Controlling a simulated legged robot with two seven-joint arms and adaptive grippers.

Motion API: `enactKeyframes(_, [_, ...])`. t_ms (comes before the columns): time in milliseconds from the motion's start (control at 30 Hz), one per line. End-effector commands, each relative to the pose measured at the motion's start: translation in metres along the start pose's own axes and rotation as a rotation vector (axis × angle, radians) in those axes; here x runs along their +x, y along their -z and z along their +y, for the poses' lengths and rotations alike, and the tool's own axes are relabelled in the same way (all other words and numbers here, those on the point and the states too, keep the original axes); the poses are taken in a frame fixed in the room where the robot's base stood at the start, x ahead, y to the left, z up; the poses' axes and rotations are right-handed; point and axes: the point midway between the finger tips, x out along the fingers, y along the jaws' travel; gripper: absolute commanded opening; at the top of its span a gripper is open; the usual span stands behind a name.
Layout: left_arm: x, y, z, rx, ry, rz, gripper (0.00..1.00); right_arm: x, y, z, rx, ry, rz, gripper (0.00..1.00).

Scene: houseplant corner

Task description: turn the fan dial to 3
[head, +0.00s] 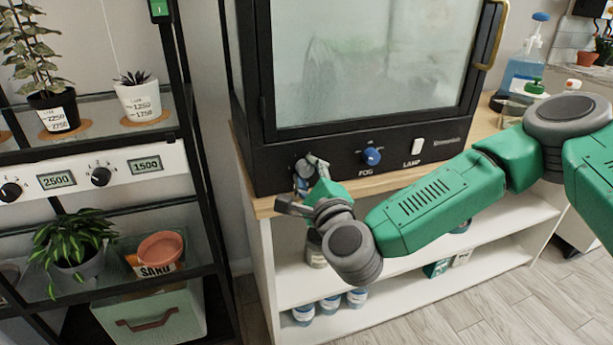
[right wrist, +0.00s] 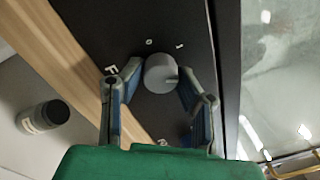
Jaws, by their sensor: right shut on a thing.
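The fan dial (right wrist: 160,72) is a grey round knob on the black front panel of the glass cabinet. In the right wrist view the marks 0 and 1 and a letter F show on the panel beside it; its other numbers are hidden or unclear. I cannot tell where its pointer stands. My right gripper (head: 310,170) is at the panel's left end, its two fingers shut on the dial's sides. In the head view the gripper mostly hides the dial. My left gripper is not in view.
A blue fog dial (head: 371,156) and a white lamp switch (head: 418,145) sit right of the gripper on the same panel. The cabinet (head: 290,148) stands on a wooden-topped shelf unit (head: 262,205). A black plant rack (head: 190,120) stands at the left. A spray bottle (head: 525,65) is at the right.

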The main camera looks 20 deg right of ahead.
Motion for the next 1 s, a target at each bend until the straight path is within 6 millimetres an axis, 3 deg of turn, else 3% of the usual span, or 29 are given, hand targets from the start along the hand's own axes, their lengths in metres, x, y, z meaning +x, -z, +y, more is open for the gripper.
enactKeyframes(33, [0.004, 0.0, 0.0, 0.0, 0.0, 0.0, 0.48, -0.002, 0.006, 0.006, 0.042, -0.011, 0.012, 0.0])
enactKeyframes(1000, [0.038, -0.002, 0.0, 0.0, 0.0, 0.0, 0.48, -0.002, 0.004, 0.011, 0.939, -0.005, 0.059, 0.0])
